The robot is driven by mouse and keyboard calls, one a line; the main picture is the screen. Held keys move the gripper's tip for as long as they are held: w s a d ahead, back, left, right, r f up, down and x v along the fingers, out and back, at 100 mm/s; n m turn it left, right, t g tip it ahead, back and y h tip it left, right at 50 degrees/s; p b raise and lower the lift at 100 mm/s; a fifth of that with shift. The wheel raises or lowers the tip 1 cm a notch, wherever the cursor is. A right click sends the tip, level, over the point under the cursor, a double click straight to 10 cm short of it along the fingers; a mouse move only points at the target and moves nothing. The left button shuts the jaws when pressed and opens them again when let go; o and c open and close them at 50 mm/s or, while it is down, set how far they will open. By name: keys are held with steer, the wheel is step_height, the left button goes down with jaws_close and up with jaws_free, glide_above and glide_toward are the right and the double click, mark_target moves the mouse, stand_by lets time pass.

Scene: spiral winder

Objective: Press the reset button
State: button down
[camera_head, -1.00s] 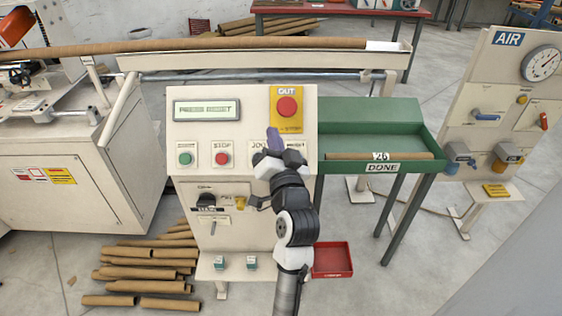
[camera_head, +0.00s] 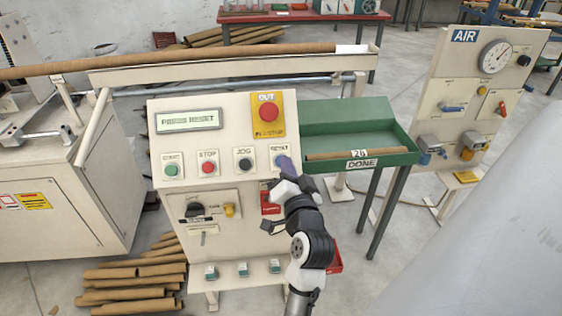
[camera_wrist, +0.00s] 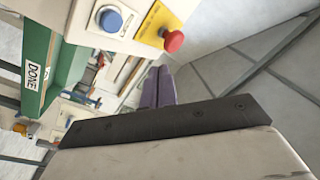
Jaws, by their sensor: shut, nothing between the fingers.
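The blue reset button (camera_head: 280,160) is at the right end of the button row on the cream control panel (camera_head: 225,185), under a RESET label. My gripper (camera_head: 286,166) is shut and empty, its purple fingers in front of the panel's right edge, overlapping the button's lower right in the head view. In the wrist view the whole blue button (camera_wrist: 110,20) shows at the upper left. The shut fingers (camera_wrist: 158,86) point below and right of it there, apart from it in the picture. The display (camera_head: 188,120) reads PRESS RESET.
A red stop knob (camera_head: 268,112) on a yellow plate is above the reset button. The black JOG button (camera_head: 245,164) is just left of it. A green DONE tray (camera_head: 385,160) stands close on the right. A red bin is partly hidden behind my arm.

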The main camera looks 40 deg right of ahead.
mark_target(280, 156)
steer(key=w+d+f+b, duration=0.3)
steer(key=w+f, duration=0.2)
steer(key=shift+w+d+f+b, duration=0.2)
steer(key=shift+w+f+b, duration=0.05)
steer(key=shift+w+b, duration=0.05)
stand_by(2.0)
steer(key=shift+w+d+f+b, duration=0.15)
steer(key=shift+w+f+b, duration=0.1)
steer(key=shift+b, duration=0.05)
steer(key=shift+w+d+f, duration=0.2)
steer(key=shift+w+f, duration=0.05)
steer(key=shift+f, duration=0.05)
stand_by(1.0)
steer(key=shift+r, duration=0.1)
steer(key=shift+s+a+r, duration=0.4)
steer(key=shift+s+r, duration=0.05)
steer(key=shift+s, duration=0.1)
steer(key=shift+s+a+r+p, duration=0.5)
steer(key=shift+s+r+p, duration=0.15)
steer(key=shift+s+r, duration=0.15)
steer(key=shift+s+a+r+p, duration=0.5)
steer(key=shift+s+r+p, duration=0.15)
steer(key=shift+s+r, duration=0.15)
